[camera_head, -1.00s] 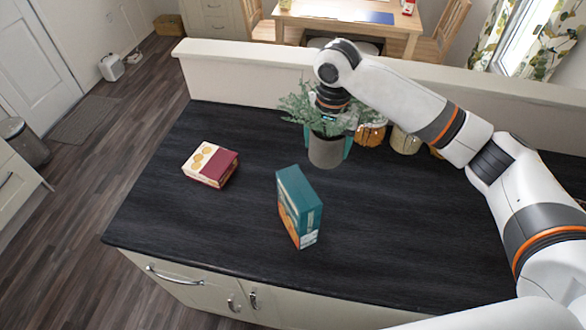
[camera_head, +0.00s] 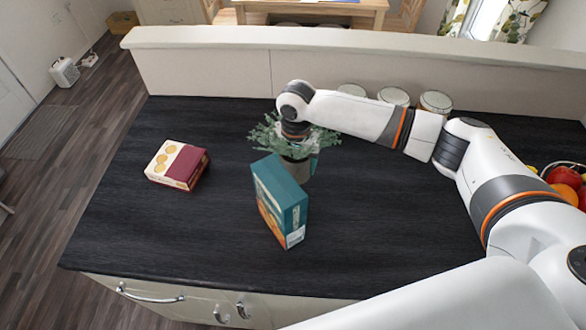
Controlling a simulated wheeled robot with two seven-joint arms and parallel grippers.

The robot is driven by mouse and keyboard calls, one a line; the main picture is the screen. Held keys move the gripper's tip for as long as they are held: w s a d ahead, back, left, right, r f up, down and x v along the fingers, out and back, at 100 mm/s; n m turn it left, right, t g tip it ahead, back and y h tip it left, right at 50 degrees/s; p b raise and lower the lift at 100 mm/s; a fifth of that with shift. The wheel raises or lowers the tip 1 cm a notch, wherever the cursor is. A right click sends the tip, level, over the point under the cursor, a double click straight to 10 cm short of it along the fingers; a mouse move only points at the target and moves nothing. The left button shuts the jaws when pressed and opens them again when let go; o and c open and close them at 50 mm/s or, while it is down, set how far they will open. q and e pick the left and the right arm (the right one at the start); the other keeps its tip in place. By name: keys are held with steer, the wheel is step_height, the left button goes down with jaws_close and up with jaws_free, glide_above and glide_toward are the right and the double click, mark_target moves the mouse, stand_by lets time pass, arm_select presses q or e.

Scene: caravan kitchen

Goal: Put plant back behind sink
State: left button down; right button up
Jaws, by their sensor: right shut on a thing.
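The plant (camera_head: 262,134) has grey-green leaves and sits in a grey pot (camera_head: 294,170). It is over the dark worktop, behind the teal box. My right gripper (camera_head: 298,150) reaches down into the leaves from above and is shut on the plant pot. Its fingers are mostly hidden by leaves, with a teal fingertip showing at the pot's right side. The pot's base is partly hidden by the teal box, so I cannot tell whether it touches the worktop. The sink is not in view. My left gripper is not in view.
A teal box (camera_head: 281,199) stands just in front of the pot. A red and cream box (camera_head: 177,165) lies to the left. Several jars (camera_head: 393,97) stand along the low back wall (camera_head: 215,70). A fruit basket (camera_head: 562,180) is at the far right. The worktop's left front (camera_head: 150,230) is clear.

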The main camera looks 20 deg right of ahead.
steer(key=shift+w+f+p, duration=0.1)
steer(key=shift+f+p, duration=0.3)
steer(key=shift+f, duration=1.65)
steer(key=shift+f, duration=0.15)
steer(key=o, duration=1.4)
